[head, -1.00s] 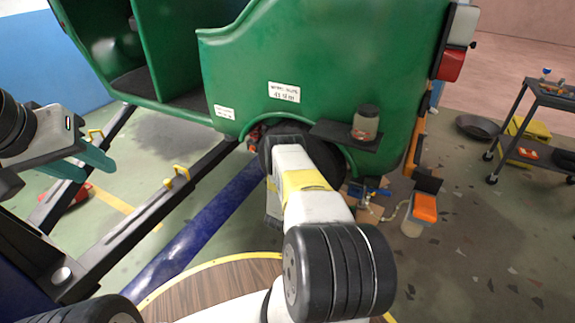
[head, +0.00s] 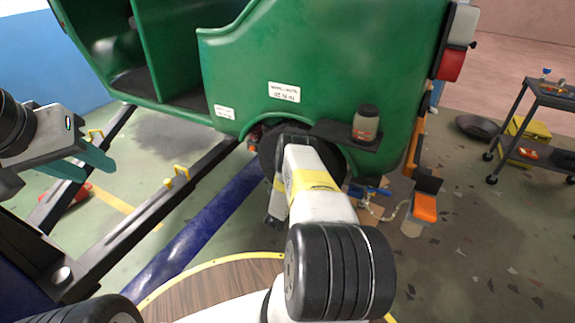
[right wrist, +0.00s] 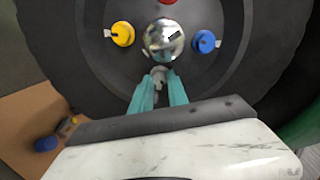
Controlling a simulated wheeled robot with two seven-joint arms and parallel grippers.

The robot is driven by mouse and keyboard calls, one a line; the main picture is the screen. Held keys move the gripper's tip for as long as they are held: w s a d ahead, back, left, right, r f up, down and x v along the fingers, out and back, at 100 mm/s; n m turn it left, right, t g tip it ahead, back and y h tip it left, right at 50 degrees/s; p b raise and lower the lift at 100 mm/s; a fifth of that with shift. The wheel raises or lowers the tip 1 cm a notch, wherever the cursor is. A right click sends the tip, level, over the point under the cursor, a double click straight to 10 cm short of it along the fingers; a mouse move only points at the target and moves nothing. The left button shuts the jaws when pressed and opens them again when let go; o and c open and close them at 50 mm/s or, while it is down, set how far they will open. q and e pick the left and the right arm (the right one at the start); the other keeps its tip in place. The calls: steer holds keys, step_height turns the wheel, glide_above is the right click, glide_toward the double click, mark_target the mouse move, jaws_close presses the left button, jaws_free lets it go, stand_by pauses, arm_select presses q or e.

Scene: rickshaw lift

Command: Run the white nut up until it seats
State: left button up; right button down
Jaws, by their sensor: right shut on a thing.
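The white nut (right wrist: 159,74) looks pale grey in the right wrist view, at the bottom of the wheel's ring of nuts, below the shiny hub cap (right wrist: 164,43). My right gripper (right wrist: 160,88) has its teal fingers shut on it, one on each side. How far it is threaded on cannot be seen. In the head view the wheel (head: 268,155) sits under the green rickshaw (head: 330,60), and my right arm hides the nut and fingertips. My left gripper (head: 84,166) is open and empty at the left, away from the wheel.
A yellow nut (right wrist: 122,34), a blue nut (right wrist: 204,42) and a red nut (right wrist: 165,2) sit around the hub. A jar (head: 366,124) stands on a dark shelf beside the wheel. An orange-topped container (head: 424,208) and a tool cart (head: 545,95) are at the right.

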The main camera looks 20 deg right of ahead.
steer(key=shift+a+f, duration=0.2)
steer(key=c, duration=1.3)
jaws_free()
steer(key=shift+r, duration=0.15)
steer(key=v, duration=0.7)
steer(key=shift+s+a, duration=0.2)
steer(key=shift+s, duration=0.15)
